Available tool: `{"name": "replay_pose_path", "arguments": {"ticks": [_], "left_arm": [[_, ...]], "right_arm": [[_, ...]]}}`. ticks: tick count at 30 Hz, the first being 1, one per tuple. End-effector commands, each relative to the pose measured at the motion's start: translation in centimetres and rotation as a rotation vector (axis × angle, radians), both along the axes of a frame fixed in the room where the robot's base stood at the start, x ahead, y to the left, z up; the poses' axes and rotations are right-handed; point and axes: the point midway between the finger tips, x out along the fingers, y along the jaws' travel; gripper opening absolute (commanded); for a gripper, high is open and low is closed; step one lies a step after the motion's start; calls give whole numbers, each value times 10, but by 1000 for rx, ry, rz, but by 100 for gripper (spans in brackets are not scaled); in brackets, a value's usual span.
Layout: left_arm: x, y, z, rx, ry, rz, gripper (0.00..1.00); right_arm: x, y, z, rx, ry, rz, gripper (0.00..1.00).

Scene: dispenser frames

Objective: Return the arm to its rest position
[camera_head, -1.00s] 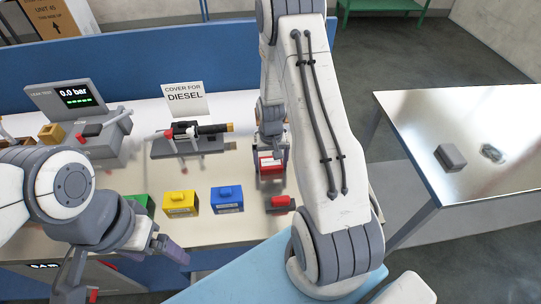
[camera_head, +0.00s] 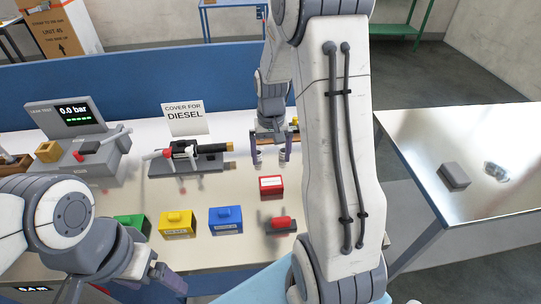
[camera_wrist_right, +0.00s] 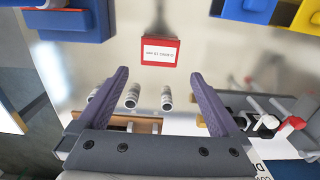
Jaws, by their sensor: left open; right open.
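My right arm comes down the middle of the head view. Its gripper (camera_head: 271,152) is open and empty, behind the red box (camera_head: 271,187), apart from it. In the right wrist view the two fingers of the right gripper (camera_wrist_right: 163,95) are spread, with the red box (camera_wrist_right: 160,52) beyond them and nothing held. The red box stands on the bench with a pale label. My left gripper (camera_head: 122,288) is at the lower left, open and partly cut off by the frame's bottom edge.
Green (camera_head: 131,226), yellow (camera_head: 177,224) and blue (camera_head: 226,220) boxes line the bench front. A nozzle (camera_head: 190,156) rests on a stand below a DIESEL sign (camera_head: 186,118). Small metal cylinders (camera_wrist_right: 132,95) stand near the right gripper. A side table (camera_head: 470,140) is at right.

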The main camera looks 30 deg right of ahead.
Motion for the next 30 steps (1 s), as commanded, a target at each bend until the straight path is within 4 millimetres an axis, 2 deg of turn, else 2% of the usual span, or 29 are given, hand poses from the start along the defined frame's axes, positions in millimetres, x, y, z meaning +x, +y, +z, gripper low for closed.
{"name": "replay_pose_path", "arguments": {"ticks": [5,10,21,29,30], "left_arm": [[0,0,0,0,0,0,89],[0,0,3,0,0,0,89],[0,0,17,0,0,1,89],[0,0,25,0,0,1,89],[0,0,20,0,0,1,89]], "right_arm": [[0,0,-1,0,1,0,100],[-1,0,-15,1,4,0,100],[-1,0,-83,2,6,0,100],[-1,0,-122,2,4,0,100],[0,0,-127,0,0,0,100]]}}
